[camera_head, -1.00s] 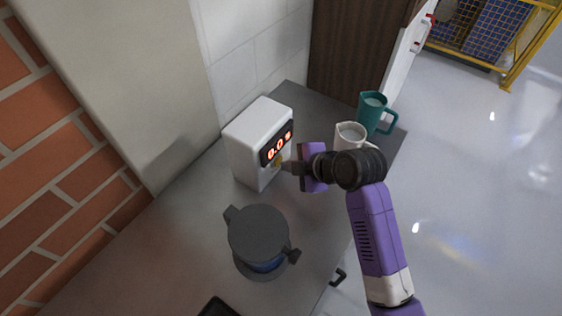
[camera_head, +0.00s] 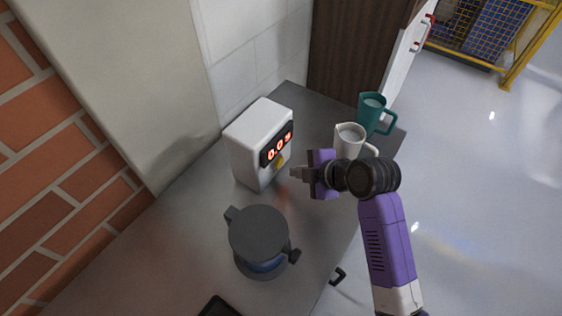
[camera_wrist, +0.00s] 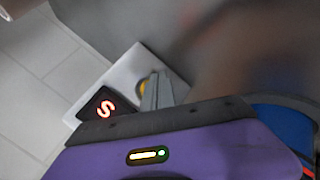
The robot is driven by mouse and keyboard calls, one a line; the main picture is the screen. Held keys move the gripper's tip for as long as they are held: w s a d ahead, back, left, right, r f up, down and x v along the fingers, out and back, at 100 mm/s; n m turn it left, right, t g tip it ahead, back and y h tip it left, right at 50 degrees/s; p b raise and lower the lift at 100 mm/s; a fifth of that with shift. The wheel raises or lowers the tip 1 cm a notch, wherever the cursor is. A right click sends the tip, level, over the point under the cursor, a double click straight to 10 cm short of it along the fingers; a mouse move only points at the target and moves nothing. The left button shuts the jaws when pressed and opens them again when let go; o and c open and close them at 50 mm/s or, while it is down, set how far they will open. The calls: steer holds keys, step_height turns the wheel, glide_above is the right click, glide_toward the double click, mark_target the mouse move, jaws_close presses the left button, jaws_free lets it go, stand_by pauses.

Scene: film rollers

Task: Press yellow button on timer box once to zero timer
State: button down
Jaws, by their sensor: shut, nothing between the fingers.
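The white timer box (camera_head: 250,150) stands on the grey counter against the wall. Its black display (camera_head: 277,149) glows red and reads about 0.0 with a further small digit or mark. The yellow button (camera_head: 281,161) is on the front face, below the display. My gripper (camera_head: 296,173) is shut and empty, in front of the box and a little to the right of the button, apart from it. In the wrist view the shut fingers (camera_wrist: 156,88) partly cover the yellow button (camera_wrist: 144,87), beside the display (camera_wrist: 104,106).
A dark lidded pot (camera_head: 260,236) stands on the counter (camera_head: 190,235) at the front. A white pitcher (camera_head: 347,138) and a teal pitcher (camera_head: 372,113) stand behind my gripper at the right. A dark flat object (camera_head: 218,306) shows at the bottom edge.

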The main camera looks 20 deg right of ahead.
steer(key=shift+s+d+p, duration=0.15)
steer(key=shift+s+d, duration=0.45)
steer(key=shift+s, duration=0.2)
steer(key=shift+s+d+p, duration=0.15)
steer(key=shift+s+d, duration=0.45)
steer(key=shift+s, duration=0.2)
